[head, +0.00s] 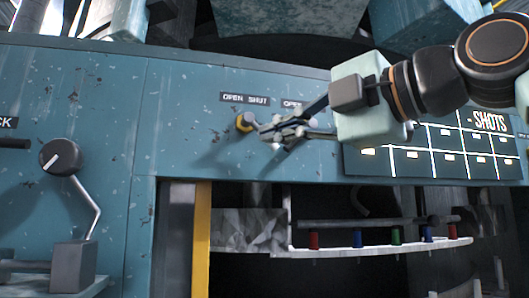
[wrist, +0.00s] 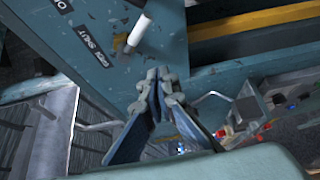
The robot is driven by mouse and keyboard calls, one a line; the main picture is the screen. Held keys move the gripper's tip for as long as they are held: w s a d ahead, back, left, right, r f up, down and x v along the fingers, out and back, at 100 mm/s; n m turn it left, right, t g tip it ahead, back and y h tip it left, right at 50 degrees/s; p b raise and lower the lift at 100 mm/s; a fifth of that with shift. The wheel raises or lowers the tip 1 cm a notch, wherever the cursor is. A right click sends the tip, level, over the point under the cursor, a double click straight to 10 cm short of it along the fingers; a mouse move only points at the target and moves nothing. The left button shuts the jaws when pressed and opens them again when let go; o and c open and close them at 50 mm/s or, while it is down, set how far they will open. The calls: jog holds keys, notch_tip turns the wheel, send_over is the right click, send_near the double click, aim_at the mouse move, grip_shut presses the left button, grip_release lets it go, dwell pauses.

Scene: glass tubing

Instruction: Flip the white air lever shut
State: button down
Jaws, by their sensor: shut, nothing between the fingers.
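I cannot tell whether the two are joined. An OPEN SHUT label (wrist: 93,47) is beside them. My gripper (head: 262,128) is shut and empty in front of the panel, just right of the knob. In the wrist view its fingertips (wrist: 161,74) appear below the lever, with a gap in the picture.
Below hangs a pale rail with coloured fittings (head: 380,243). A dial (head: 61,157) and bent rod (head: 87,205) are at left, with bare panel between.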

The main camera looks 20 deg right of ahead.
jog(key=s, duration=0.1)
jog(key=s+d+r, duration=0.1)
jog(key=s, duration=0.1)
jog(key=shift+r, duration=0.1)
dwell(0.5)
jog(key=w+a+f+m+g+h+p, duration=0.15)
jog(key=f+m, duration=0.25)
jog(key=f, duration=0.4)
jog(key=w+a+f+m+g+h, duration=0.1)
jog(key=a+f+m+h, duration=0.15)
jog(key=f, duration=0.55)
jog(key=w+a+f+m+g+h+p, duration=0.1)
jog(key=a+f+m+g, duration=0.2)
jog(key=f, duration=0.5)
jog(key=s+d+f+m+g+h, duration=0.1)
jog(key=s+d+f+m, duration=0.1)
jog(key=f+m, duration=0.3)
jog(key=s+d+f+m+g+h+p, duration=0.1)
jog(key=f+m, duration=0.4)
jog(key=f, duration=0.9)
jog(key=s+d+f+m+g+h+p, duration=0.1)
jog(key=s+f+m, duration=0.3)
jog(key=f, duration=0.6)
jog(key=shift+d+m+g+h, duration=0.45)
jog(key=shift+d+g, duration=0.2)
jog(key=shift+d, duration=0.2)
jog(key=shift+d, duration=0.1)
